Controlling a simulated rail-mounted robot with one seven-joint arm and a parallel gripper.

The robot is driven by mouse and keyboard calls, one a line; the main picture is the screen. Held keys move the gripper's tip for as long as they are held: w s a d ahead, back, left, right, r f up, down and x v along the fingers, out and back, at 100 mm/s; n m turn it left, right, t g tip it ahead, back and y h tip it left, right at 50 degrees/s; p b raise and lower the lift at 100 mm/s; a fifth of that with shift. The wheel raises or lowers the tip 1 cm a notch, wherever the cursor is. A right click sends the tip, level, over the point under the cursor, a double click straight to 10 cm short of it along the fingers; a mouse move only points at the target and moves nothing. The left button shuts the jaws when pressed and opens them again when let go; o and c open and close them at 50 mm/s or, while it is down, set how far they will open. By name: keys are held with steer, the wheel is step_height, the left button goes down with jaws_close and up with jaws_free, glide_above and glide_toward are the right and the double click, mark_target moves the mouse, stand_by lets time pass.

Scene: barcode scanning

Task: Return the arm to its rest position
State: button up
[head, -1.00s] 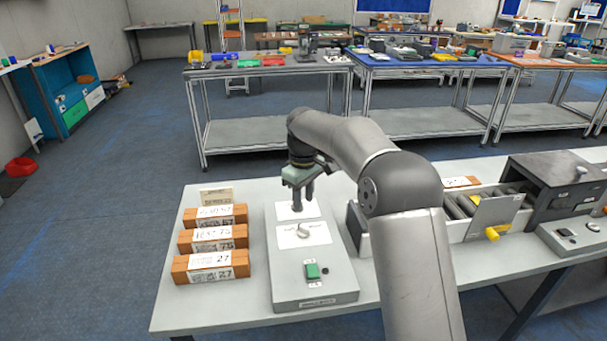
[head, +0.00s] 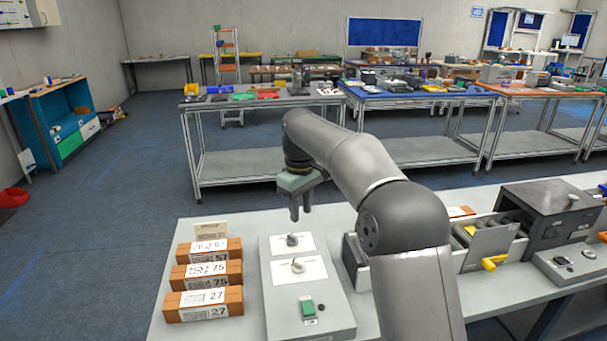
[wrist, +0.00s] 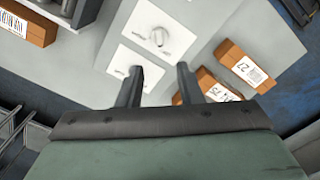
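My gripper (head: 301,212) hangs in the air above the far end of the grey station box (head: 310,324) on the near table. Its fingers point down, apart and empty. In the wrist view the two fingertips of my gripper (wrist: 161,68) are spread with nothing between them. My arm is stretched forward over the table.
Three brown boxes with white labels, such as the nearest (head: 184,306), stand left of the station. Workbenches (head: 250,101) line the back. The air above the station is clear.

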steer(key=s+d+f+m, duration=0.3)
steer(key=s+d, duration=0.2)
steer(key=s, duration=0.7)
steer(key=s+d+f+m, duration=0.3)
steer(key=s+d, duration=0.3)
steer(key=s, duration=0.6)
steer(key=s+d+f+m, duration=0.3)
steer(key=s+d+m, duration=0.1)
steer(key=s, duration=0.9)
steer(key=shift+d, duration=0.9)
